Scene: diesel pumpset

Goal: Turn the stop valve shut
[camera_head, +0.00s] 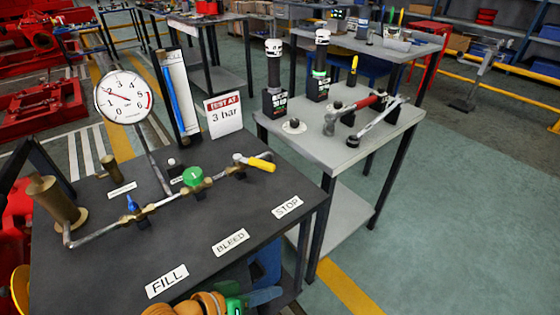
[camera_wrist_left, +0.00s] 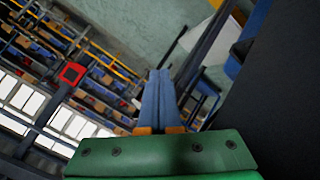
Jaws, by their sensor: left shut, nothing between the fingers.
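The stop valve (camera_head: 240,160) sits at the right end of the pipe run on the dark bench, behind the STOP label (camera_head: 287,207). Its yellow lever (camera_head: 260,164) points right and slightly toward the front, at a slant to the pipe. My left gripper (camera_head: 280,293) is low at the bottom edge of the head view, in front of the bench and well apart from the valve. In the left wrist view its blue fingers (camera_wrist_left: 158,75) are together with nothing between them. The stop valve does not show in the wrist view. My right gripper is not in view.
The pipe also carries a green bleed knob (camera_head: 193,177) and a blue fill valve (camera_head: 132,206). A round gauge (camera_head: 124,97) and a 3 bar sign (camera_head: 223,115) stand behind. A grey table (camera_head: 310,157) with tools is to the right. The bench's front strip is clear except for labels.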

